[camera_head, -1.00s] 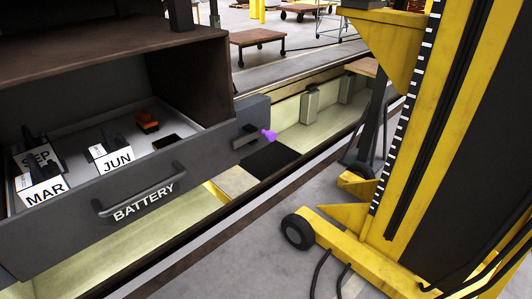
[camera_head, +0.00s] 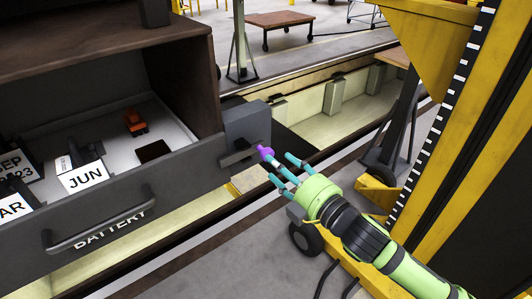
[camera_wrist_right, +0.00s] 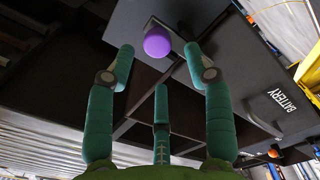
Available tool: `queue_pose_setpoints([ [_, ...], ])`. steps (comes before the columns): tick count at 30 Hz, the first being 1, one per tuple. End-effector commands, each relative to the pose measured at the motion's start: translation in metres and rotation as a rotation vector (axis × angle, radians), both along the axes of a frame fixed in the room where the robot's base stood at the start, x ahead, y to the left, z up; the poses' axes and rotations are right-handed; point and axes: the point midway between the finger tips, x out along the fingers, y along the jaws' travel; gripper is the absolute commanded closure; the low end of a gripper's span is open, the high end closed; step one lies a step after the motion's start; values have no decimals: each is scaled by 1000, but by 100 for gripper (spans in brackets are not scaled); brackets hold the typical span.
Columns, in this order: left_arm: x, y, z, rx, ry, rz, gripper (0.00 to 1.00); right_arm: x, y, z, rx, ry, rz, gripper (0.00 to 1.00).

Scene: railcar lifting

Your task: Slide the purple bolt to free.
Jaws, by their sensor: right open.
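The purple bolt (camera_head: 265,153) sticks out from the dark grey block (camera_head: 246,125) at the right end of the battery drawer. Its round purple end (camera_wrist_right: 157,42) shows in the right wrist view, ahead of and between the fingertips. My right gripper (camera_head: 283,168) has green-teal fingers spread open. Its fingertips are close to the bolt's knob, and the fingers are not closed on it. Whether any finger touches it cannot be told. My left gripper is not in view.
The open drawer front (camera_head: 130,195) marked BATTERY holds white date blocks (camera_head: 80,175) and an orange item (camera_head: 136,122). A yellow lifting jack (camera_head: 430,130) stands close on the right. A pit with pale walls (camera_head: 345,115) lies behind the bolt.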

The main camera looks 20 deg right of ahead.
Motion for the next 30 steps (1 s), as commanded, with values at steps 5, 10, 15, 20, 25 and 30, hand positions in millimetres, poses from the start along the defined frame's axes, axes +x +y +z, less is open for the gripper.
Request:
queue_pose_setpoints([
  [5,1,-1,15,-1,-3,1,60,28,10,5,3,0,-2,48],
  [10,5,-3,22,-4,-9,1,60,46,17,2,3,1,-1,48],
  [15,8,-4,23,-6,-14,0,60,53,19,0,3,1,-1,48],
  [20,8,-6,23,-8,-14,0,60,53,19,0,1,2,-1,48],
  [25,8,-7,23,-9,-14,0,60,53,19,0,2,2,-1,96],
  [30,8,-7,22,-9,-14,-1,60,52,20,0,4,2,1,100],
])
